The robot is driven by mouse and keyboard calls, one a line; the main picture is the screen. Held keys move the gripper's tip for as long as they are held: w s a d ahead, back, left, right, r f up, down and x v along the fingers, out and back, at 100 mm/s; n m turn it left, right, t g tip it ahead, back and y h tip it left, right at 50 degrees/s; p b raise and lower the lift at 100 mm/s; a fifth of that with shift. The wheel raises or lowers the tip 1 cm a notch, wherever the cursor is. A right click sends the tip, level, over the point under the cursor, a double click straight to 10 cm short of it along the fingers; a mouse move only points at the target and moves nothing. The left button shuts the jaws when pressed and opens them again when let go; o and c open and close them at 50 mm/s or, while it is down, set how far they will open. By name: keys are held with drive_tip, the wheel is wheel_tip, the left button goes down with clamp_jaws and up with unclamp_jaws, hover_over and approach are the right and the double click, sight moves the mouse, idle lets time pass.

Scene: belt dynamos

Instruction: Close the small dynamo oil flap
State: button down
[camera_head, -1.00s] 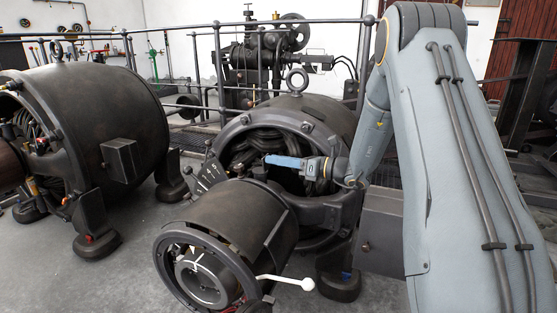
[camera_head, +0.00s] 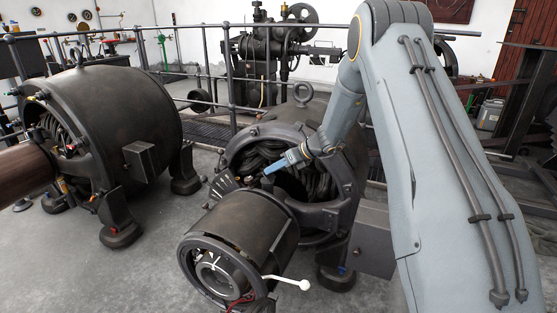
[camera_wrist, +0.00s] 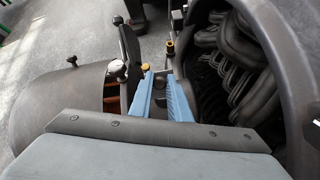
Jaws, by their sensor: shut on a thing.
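The small dynamo (camera_head: 245,225) stands in the front middle, a dark cylinder with an open ring-shaped end and a white-handled lever. It joins the larger ring housing with thick dark coils behind it. My gripper (camera_head: 272,168) has blue fingers and points down to the left, above the gap between cylinder and coil housing. In the wrist view my gripper (camera_wrist: 160,86) has its two blue fingers on either side of a small dark part, the oil flap (camera_wrist: 160,83). The flap is too small in the head view to tell how far it stands open.
Coils (camera_wrist: 240,45) and the housing rim lie close on the right in the wrist view. A second large dynamo (camera_head: 110,120) stands at the left. Railings (camera_head: 232,70) and machinery stand behind. The grey floor between the dynamos is clear.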

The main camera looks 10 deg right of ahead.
drive_tip(key=h+p, duration=0.1)
drive_tip(key=p, duration=0.1)
drive_tip(key=a+g+h+p, duration=0.1)
drive_tip(key=p, duration=0.1)
drive_tip(key=shift+w+a+r+g+p, duration=0.1)
drive_tip(key=shift+w+a+g+p, duration=0.1)
drive_tip(key=shift+w+g+p, duration=0.15)
drive_tip(key=shift+w+a+f+g+h+p, duration=0.2)
drive_tip(key=shift+g+h+p, duration=0.2)
drive_tip(key=shift+h, duration=0.15)
drive_tip(key=shift+w+a+f+g+h+p, duration=0.15)
drive_tip(key=shift+a+g+h+p, duration=0.1)
drive_tip(key=shift+h+p, duration=0.25)
drive_tip(key=shift+w+a+f+g+h+b, duration=0.2)
drive_tip(key=shift+g+h+b, duration=0.15)
drive_tip(key=shift+h, duration=0.15)
drive_tip(key=shift+w+a+f+g+h+b, duration=0.15)
drive_tip(key=shift+f+g+h+b, duration=0.1)
drive_tip(key=shift+h+b, duration=0.15)
drive_tip(key=shift+w+a+f+g+h+b, duration=0.1)
drive_tip(key=shift+a+f+g+h+b, duration=0.1)
drive_tip(key=shift+g+h+b, duration=0.4)
drive_tip(key=c, duration=1.8)
unclamp_jaws()
drive_tip(key=shift+o, duration=0.7)
drive_tip(key=shift+r, duration=0.15)
